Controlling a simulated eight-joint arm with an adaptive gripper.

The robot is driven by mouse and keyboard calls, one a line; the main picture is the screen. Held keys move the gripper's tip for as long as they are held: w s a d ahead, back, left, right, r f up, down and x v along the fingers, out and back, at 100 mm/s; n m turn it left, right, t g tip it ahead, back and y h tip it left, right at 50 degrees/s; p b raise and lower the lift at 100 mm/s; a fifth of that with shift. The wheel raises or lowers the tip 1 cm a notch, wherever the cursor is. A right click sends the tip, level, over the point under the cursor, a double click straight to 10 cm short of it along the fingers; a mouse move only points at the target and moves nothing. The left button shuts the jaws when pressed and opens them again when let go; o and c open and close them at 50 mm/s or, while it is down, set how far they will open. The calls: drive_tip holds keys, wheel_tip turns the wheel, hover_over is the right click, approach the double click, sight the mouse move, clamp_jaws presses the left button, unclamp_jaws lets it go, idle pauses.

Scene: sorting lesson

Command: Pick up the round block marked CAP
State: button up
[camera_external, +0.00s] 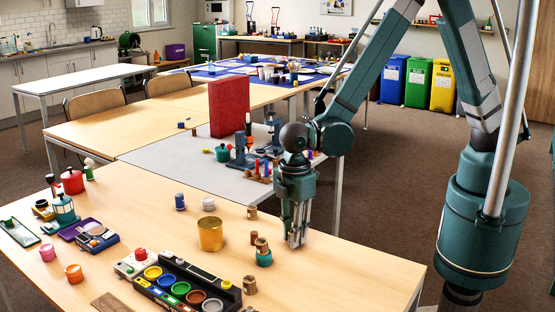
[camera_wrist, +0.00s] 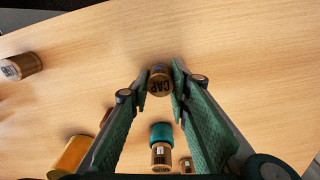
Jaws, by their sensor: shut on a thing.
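The round block marked CAP (camera_wrist: 160,83) is a wooden-brown cylinder with dark letters on its top face. In the wrist view it sits between the fingertips of my gripper (camera_wrist: 161,88), with the green finger pads pressed against both sides. My gripper (camera_external: 296,242) is shut on it. In the external view the fingers point down close to the wooden table (camera_external: 345,262), and the block itself is hidden there. I cannot tell whether it still touches the table.
A round block with a teal part (camera_external: 264,258) and a gold tin (camera_external: 210,235) stand left of my gripper. A black sorter with coloured cups (camera_external: 190,284) is nearer the front. In the wrist view, another brown block (camera_wrist: 22,66) is at the left. Bare table lies beyond the fingertips.

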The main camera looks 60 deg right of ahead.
wheel_tip(320, 180, up, 9)
drive_tip(key=shift+r+p, duration=0.15)
drive_tip(key=shift+p, duration=0.9)
